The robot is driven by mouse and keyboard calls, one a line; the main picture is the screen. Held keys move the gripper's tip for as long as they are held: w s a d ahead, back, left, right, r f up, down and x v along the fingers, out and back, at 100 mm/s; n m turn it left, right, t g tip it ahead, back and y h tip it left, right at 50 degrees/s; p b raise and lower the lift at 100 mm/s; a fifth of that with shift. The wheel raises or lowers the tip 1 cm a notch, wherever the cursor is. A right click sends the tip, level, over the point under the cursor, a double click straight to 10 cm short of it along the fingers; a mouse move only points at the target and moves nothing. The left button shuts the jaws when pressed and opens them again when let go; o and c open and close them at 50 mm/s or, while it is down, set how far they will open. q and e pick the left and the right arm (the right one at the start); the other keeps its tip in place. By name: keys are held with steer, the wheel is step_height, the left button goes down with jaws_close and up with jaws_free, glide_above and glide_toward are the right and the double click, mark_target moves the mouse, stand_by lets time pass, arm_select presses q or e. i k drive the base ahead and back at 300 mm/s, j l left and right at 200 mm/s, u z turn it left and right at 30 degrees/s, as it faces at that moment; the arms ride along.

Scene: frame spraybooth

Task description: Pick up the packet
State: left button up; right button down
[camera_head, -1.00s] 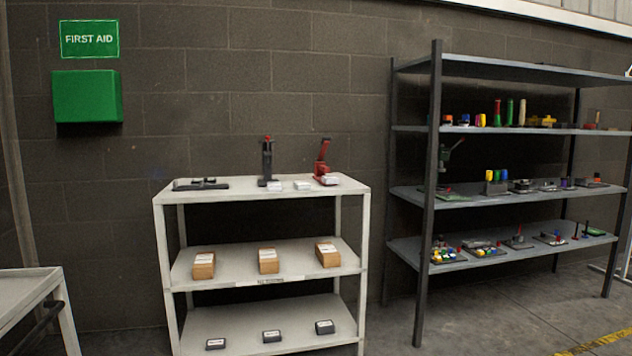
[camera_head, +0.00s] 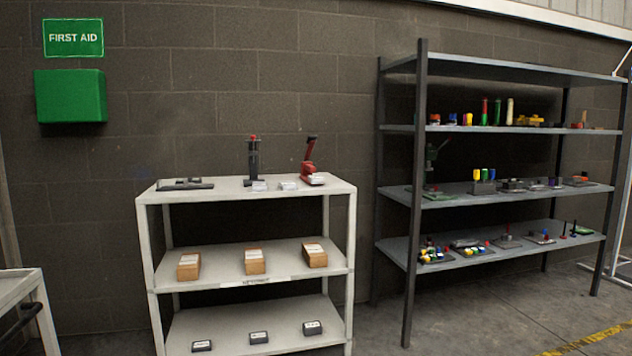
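Small pale packets show on the top of the white shelf unit (camera_head: 345,222): one packet (camera_head: 259,186) lies in front of a dark upright tool, and another packet (camera_head: 288,186) lies to its right. A third pale piece (camera_head: 317,180) rests at the base of a red lever tool (camera_head: 309,163). I cannot tell which of these is the task's packet. Neither of my grippers is in view.
The middle shelf holds three brown boxes (camera_head: 254,262), the lower shelf three dark boxes (camera_head: 259,338). A grey rack (camera_head: 412,190) with several tools stands at right. A white table edge (camera_head: 20,285) is at left. Floor (camera_head: 480,320) before the rack is clear.

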mark_target(313, 179)
steer(key=i+l, duration=0.35)
steer(key=i, duration=0.15)
steer(key=i+l, duration=0.3)
steer(key=i, duration=0.15)
